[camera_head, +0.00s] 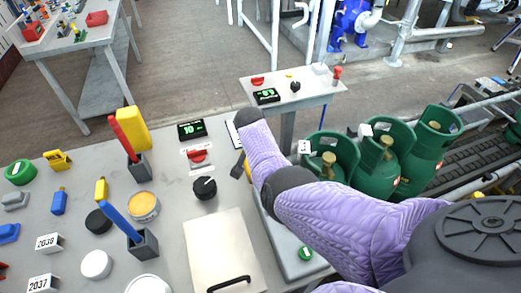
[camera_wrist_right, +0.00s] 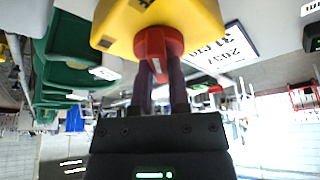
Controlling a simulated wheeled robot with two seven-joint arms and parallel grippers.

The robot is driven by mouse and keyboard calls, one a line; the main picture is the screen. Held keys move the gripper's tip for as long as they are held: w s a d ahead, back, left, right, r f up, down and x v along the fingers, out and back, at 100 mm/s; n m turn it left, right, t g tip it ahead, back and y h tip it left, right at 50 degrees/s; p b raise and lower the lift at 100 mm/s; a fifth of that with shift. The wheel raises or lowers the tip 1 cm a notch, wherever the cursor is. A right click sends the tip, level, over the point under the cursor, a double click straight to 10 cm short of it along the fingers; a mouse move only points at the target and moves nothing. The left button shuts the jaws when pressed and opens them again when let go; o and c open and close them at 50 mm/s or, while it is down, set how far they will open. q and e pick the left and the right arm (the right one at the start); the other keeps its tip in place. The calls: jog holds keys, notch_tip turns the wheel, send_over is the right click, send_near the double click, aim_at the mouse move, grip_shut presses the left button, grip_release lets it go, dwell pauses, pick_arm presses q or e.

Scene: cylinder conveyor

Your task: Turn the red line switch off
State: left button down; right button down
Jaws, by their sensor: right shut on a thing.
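In the right wrist view a yellow box (camera_wrist_right: 190,22) carries a red switch handle (camera_wrist_right: 158,45). The two dark fingers of my right gripper (camera_wrist_right: 160,75) are shut on this red handle. In the head view my right arm in its purple sleeve reaches across from the lower right and hides the gripper and most of the box. Only a thin yellow edge (camera_head: 248,172) shows beside the forearm. The handle's exact angle is hard to tell. My left gripper is not in view.
A beige board with a black handle (camera_head: 225,250), a black knob (camera_head: 205,187), a red-knobbed panel (camera_head: 197,156) and a display (camera_head: 191,130) are on the table. Green gas cylinders (camera_head: 385,165) stand on the conveyor at right. A clipboard sheet (camera_wrist_right: 228,45) is near the box.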

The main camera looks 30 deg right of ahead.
jog(key=shift+m+g, duration=0.3)
jog(key=shift+m, duration=0.2)
jog(key=c, duration=0.6)
grip_release()
jog(key=shift+r, duration=0.1)
jog(key=p+v, duration=0.5)
jog(key=v, duration=0.4)
jog(key=shift+a+r+p, duration=0.25)
jog(key=shift+r+p, duration=0.1)
jog(key=shift+p, duration=0.05)
jog(key=shift+s, duration=0.1)
jog(key=shift+s+f, duration=0.1)
